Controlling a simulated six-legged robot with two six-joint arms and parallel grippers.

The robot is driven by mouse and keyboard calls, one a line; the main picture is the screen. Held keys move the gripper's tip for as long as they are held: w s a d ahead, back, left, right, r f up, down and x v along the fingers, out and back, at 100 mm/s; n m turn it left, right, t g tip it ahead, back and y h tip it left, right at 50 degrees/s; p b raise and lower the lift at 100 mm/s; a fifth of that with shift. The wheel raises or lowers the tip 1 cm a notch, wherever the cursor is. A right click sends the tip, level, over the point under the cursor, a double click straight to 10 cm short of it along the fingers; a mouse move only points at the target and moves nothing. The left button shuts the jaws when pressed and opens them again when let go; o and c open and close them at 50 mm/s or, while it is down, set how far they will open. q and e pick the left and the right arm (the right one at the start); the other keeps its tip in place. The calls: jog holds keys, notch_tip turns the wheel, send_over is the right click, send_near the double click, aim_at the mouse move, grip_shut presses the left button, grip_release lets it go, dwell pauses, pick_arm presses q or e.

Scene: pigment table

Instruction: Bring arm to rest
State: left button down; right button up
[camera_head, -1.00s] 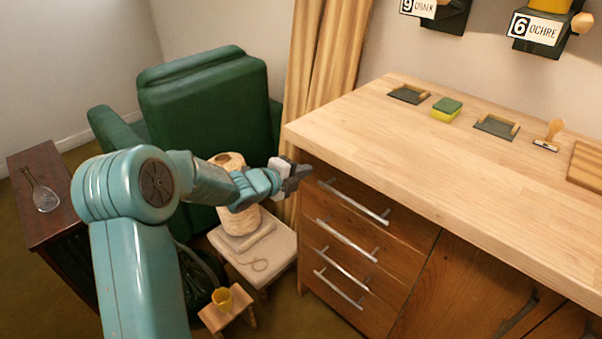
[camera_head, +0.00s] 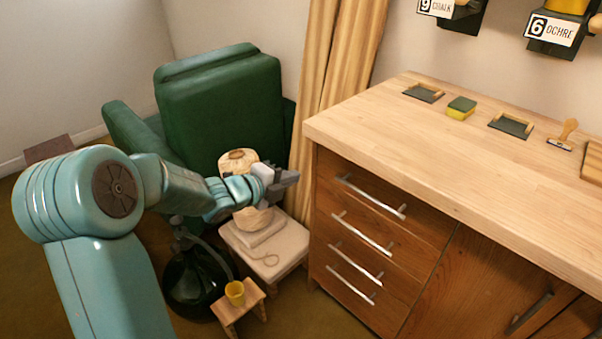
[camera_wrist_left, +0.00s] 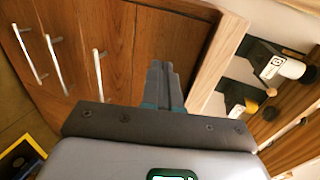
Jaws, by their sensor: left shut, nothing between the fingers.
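My left arm (camera_head: 95,215) comes in from the left in the head view, bent at a large joint. My left gripper (camera_head: 292,177) is shut and empty, in the air left of the drawer cabinet and in front of the twine spool (camera_head: 238,160). In the left wrist view the shut fingers (camera_wrist_left: 161,85) point toward the wooden cabinet front, with no visible contact. My right gripper is not in view.
The wooden worktop (camera_head: 400,140) holds a sponge (camera_head: 461,108), trays and a stamp (camera_head: 566,134). Drawers (camera_head: 370,225) with bar handles lie below.

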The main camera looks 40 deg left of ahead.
pick_arm(q)
jog(key=d+f+n+g+h, duration=0.1)
jog(key=d+f+g+h, duration=0.1)
jog(key=d+f, duration=0.75)
jog(key=d+f+n+g+h, duration=0.1)
jog(key=d+f+g+h, duration=0.15)
jog(key=d+f, duration=0.65)
jog(key=s+d+f+n+g, duration=0.3)
jog(key=s+d+f+n, duration=0.3)
jog(key=d, duration=0.4)
jog(key=s+d+f+n+g+y, duration=0.1)
jog(key=s+f+n+g, duration=0.25)
jog(key=s+n, duration=0.35)
jog(key=s+d+f+n+g+y, duration=0.1)
jog(key=s+f+n+g, duration=0.3)
jog(key=s, duration=0.5)
notch_tip(320, 180, up, 16)
jog(key=n+t+p, duration=0.1)
jog(key=n+p, duration=0.1)
jog(key=p, duration=1.4)
jog(key=shift+f, duration=0.15)
jog(key=shift+f, duration=0.1)
